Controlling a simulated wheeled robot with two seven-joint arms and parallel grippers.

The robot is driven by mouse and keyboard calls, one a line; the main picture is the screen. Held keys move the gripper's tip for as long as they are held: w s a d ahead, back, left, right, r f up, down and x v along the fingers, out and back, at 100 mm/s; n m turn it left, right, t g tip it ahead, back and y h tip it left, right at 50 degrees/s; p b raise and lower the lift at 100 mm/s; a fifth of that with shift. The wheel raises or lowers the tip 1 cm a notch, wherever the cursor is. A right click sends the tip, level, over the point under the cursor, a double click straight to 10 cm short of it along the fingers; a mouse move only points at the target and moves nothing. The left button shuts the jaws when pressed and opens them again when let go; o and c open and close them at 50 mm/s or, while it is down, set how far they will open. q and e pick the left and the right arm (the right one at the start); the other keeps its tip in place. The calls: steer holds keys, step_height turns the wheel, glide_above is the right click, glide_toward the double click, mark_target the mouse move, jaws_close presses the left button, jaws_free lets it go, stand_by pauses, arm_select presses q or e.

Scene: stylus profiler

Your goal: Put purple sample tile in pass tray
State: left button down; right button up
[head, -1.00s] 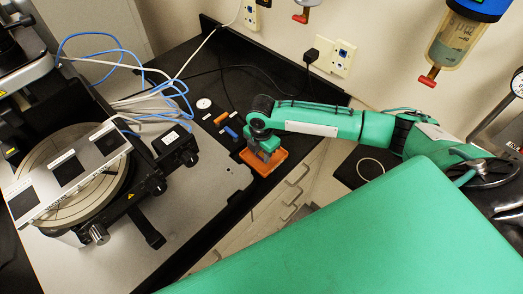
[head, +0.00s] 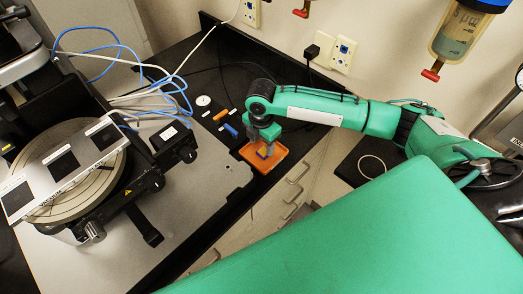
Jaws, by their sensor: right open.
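The orange tray (head: 282,153) lies on the black bench near its front edge. A small tile (head: 266,152), yellowish with a purple-blue edge, shows inside the tray under my right gripper. I take it for the purple sample tile, though it is small and partly hidden by the fingers. My right gripper (head: 264,141) points down just above the tray and is open. A gap between fingers and tile is hard to judge. My left gripper is out of the picture.
A profiler with a round stage (head: 75,172) stands at the left on a grey plate. Small orange, blue and white blocks (head: 229,131) and a white round dial (head: 203,100) lie left of the tray. Blue and white cables run behind. Drawers are below the bench edge.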

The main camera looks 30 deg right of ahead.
mark_target(262, 154)
step_height(262, 154, up, 8)
steer(key=b, duration=0.2)
steer(key=shift+s, duration=0.15)
stand_by(0.4)
